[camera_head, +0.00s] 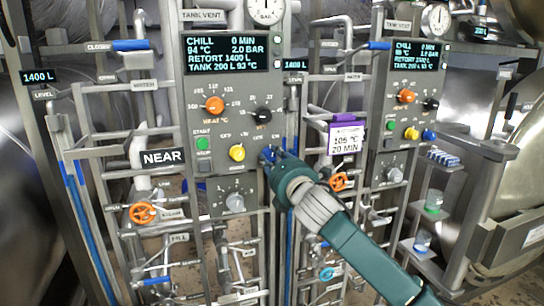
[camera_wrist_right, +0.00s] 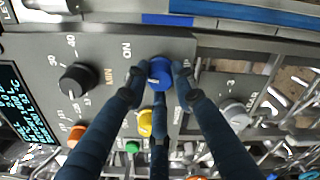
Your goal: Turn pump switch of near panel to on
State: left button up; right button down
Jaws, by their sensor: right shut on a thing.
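The near panel (camera_head: 222,120) stands left of centre in the head view, beside a NEAR sign (camera_head: 163,157). My right gripper (camera_head: 272,156) reaches its right edge, right of the yellow knob (camera_head: 237,152). In the right wrist view my right gripper (camera_wrist_right: 160,75) has its fingers closed around a blue knob (camera_wrist_right: 160,70) on the panel face. The knob's pump label is not readable, and in the head view the gripper mostly hides the knob. A light pointer mark shows on the knob's face. My left gripper is in neither view.
An orange knob (camera_head: 214,104), a black knob (camera_head: 262,116), a green button (camera_head: 202,143) and a grey knob (camera_head: 235,202) surround the held knob. A second, similar panel (camera_head: 405,120) stands to the right. Pipes and orange valve wheels (camera_head: 142,213) crowd the space below.

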jog(key=shift+w+d+r+m, duration=0.1)
jog(key=shift+d+r+m, duration=0.1)
jog(key=shift+m, duration=0.6)
jog(key=shift+d+r+m, duration=0.1)
jog(key=shift+r+m, duration=0.1)
jog(key=shift+m, duration=0.6)
jog(key=c, duration=1.6)
grip_release()
jog(key=shift+o, duration=0.8)
jog(key=shift+d+f, duration=0.15)
jog(key=shift+f, duration=0.1)
